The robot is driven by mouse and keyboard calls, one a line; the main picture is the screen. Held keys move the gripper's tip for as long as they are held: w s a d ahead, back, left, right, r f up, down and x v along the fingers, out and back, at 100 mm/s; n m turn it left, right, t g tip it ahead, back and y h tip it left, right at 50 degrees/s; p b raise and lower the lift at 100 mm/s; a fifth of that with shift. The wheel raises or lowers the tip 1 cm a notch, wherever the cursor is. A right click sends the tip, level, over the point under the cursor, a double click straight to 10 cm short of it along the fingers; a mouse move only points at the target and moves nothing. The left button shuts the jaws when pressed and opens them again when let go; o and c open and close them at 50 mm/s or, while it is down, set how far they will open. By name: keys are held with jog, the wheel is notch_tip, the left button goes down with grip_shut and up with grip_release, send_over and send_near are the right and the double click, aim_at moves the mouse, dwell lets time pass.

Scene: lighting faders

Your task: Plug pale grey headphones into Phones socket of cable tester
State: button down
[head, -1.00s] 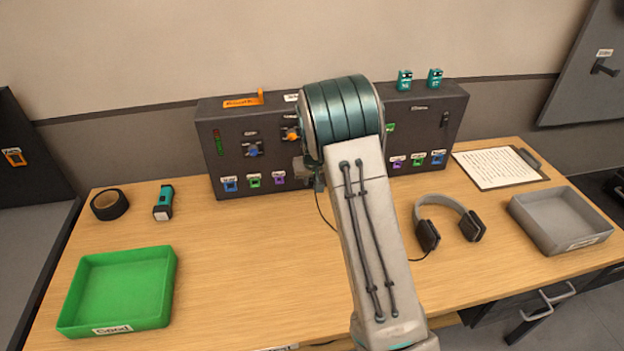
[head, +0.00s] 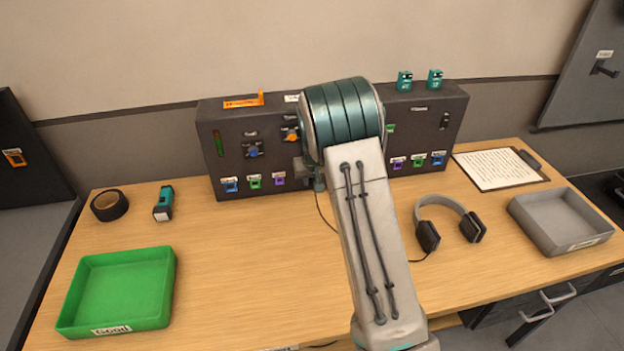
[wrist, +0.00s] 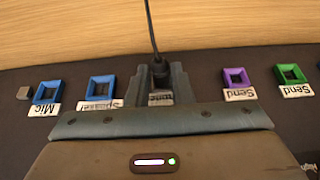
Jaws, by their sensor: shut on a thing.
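The cable tester (head: 340,184) is the long dark box at the back of the table, with coloured sockets along its front. The pale grey headphones (head: 447,200) with dark ear cups lie on the table to the right of my arm. In the wrist view my gripper (wrist: 160,84) is shut on a black plug (wrist: 160,72), with a thin cable leading off it. The plug is at the tester's front, between a blue socket and a purple one. My fingers hide the plug's tip and partly cover a label there, so I cannot tell whether it is inserted.
In the wrist view, inverted labels mark a blue Mic socket (wrist: 47,94), a blue Speaker socket (wrist: 102,88) and a purple Send socket (wrist: 236,78). A green tray (head: 165,285), black tape (head: 109,205), torch (head: 163,204), clipboard (head: 500,168) and grey tray (head: 587,238) stand around clear table.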

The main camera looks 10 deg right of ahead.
jog(key=shift+w+r, duration=0.15)
jog(key=shift+w, duration=0.05)
jog(key=c, duration=1.2)
grip_release()
jog(key=shift+w, duration=0.1)
jog(key=b+v, duration=0.2)
jog(key=v, duration=1.2)
jog(key=shift+g, duration=0.8)
jog(key=s+r, duration=0.1)
jog(key=s, duration=1)
jog(key=s+r, duration=0.1)
jog(key=s, duration=1)
jog(key=s+r, duration=0.1)
jog(key=s, duration=1.1)
jog(key=shift+r, duration=0.35)
